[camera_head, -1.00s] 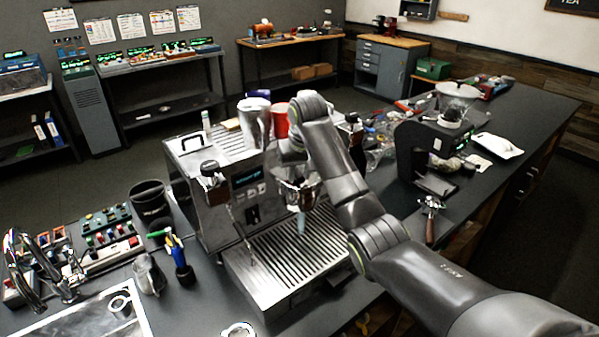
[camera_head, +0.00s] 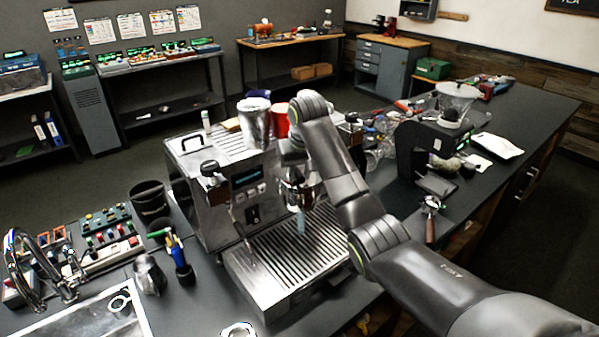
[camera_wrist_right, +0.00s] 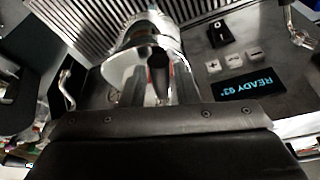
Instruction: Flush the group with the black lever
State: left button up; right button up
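The espresso machine (camera_head: 212,213) stands on the counter in the head view. Its chrome group (camera_wrist_right: 150,38) shows in the right wrist view, with the black lever (camera_wrist_right: 158,66) at its front. My right gripper (camera_wrist_right: 159,90) is at the group, its two fingers close on either side of the lever and apparently shut on it. In the head view my right arm hides part of the group. A short pale blue streak (camera_head: 301,222) hangs below the group; I cannot tell whether it is water. My left gripper is not in view.
The slatted drip tray (camera_head: 290,262) lies bare below the group. A black grinder (camera_head: 408,155) and a portafilter (camera_head: 430,220) are to the right.

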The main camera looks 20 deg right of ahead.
jog(key=shift+d+n, duration=0.3)
jog(key=shift+n, duration=0.1)
jog(key=shift+w+d+n+y, duration=0.15)
jog(key=shift+d+n+y, duration=0.35)
jog(key=shift+d+n, duration=0.55)
jog(key=shift+w+d+n+g+y, duration=0.1)
jog(key=shift+w+d+n+y, duration=0.1)
jog(key=shift+d+n, duration=0.4)
jog(key=shift+w+d+n+g+y, duration=0.15)
jog(key=shift+w+d+n, duration=0.1)
jog(key=shift+n, duration=0.65)
jog(key=shift+w+d+n+g+y, duration=0.1)
jog(key=shift+w+d+n+y, duration=0.2)
jog(key=shift+n, duration=0.45)
jog(key=shift+s, duration=0.1)
jog(key=o, duration=0.4)
notch_tip(320, 180, up, 7)
